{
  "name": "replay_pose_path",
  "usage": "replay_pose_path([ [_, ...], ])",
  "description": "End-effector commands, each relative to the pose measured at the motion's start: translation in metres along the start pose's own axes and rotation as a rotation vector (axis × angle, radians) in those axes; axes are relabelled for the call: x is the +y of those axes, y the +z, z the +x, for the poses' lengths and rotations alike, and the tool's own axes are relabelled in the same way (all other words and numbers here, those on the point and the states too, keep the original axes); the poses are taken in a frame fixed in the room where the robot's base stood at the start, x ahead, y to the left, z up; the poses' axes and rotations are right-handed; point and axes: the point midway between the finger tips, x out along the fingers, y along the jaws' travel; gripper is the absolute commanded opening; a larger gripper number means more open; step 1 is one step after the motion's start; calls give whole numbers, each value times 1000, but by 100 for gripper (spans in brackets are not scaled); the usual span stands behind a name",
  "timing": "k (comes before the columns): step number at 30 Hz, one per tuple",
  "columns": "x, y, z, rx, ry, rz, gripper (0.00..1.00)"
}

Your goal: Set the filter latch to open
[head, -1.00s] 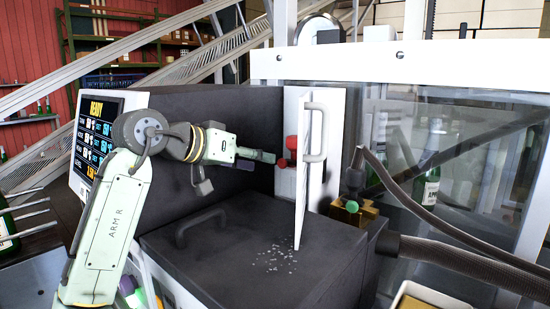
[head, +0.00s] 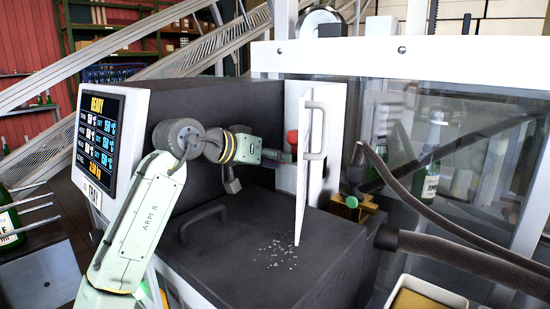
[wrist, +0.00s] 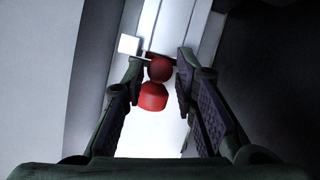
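The latch appears to be the red-knobbed fitting beside the white open door panel. One red knob (head: 292,137) shows above my gripper in the head view. In the wrist view an upper red ball (wrist: 159,69) and a larger red knob (wrist: 153,97) lie between my fingers. My gripper (head: 282,157) reaches in from the left, close to the white panel. In the wrist view my gripper (wrist: 160,75) is open, with one finger on each side of the red parts. I cannot tell whether either finger touches them. The lower knob is hidden in the head view.
The white door panel (head: 309,190) with its handle (head: 315,130) stands just right of my gripper. A dark lid (head: 260,240) with a handle lies below. A screen (head: 98,135) reads READY. Hoses (head: 450,255) and a brass fitting (head: 352,208) are at the right.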

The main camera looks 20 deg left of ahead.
Motion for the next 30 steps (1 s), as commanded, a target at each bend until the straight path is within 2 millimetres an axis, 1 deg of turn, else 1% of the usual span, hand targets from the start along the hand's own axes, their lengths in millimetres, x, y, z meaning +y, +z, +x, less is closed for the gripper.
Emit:
replay_pose_path([
  [1, 0, 0, 0, 0, 0, 0, 21],
  [9, 0, 0, 0, 0, 0, 0, 3],
  [11, 0, 0, 0, 0, 0, 0, 0],
  [26, 0, 0, 0, 0, 0, 0, 0],
  [30, 6, 2, 1, -1, 1, 2, 0],
])
